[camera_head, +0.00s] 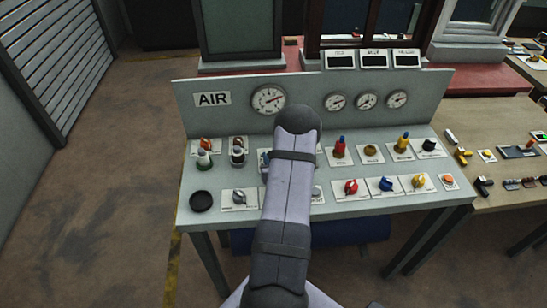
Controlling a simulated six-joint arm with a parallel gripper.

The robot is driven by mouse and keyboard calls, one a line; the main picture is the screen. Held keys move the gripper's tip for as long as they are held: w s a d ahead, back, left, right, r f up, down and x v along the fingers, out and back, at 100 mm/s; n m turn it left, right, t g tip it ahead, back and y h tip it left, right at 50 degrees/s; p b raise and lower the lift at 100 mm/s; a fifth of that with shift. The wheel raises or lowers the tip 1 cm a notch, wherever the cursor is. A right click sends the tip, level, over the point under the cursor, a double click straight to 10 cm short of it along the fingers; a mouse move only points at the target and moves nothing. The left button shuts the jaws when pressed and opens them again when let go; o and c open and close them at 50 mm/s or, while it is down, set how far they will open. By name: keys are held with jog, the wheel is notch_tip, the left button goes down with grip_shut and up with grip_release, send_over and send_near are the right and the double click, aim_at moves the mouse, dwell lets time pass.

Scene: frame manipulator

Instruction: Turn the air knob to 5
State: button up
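A grey sloped control panel (240,126) stands on legs ahead of me. A large round gauge (268,99) with a red needle is just right of the label. Several knobs sit on the sloped face below, including a grey knob (239,197) in the lower row at left. I cannot tell which one is the air knob, and the numbers are too small to read. My arm covers the middle of the panel, and my gripper is hidden behind it.
Three smaller gauges (367,101) and three small displays (373,60) are at the right. Red (351,187), blue (386,184) and yellow (419,181) knobs line the lower right. A wooden table (499,180) with small parts adjoins at right. Floor at left is clear.

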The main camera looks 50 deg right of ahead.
jog(key=o, duration=1)
jog(key=shift+s+a, duration=0.1)
jog(key=shift+s, duration=0.05)
jog(key=b+v, duration=0.2)
jog(key=v, duration=0.3)
jog(key=shift+b+v, duration=0.35)
jog(key=shift+v, duration=0.65)
jog(key=shift+r, duration=0.1)
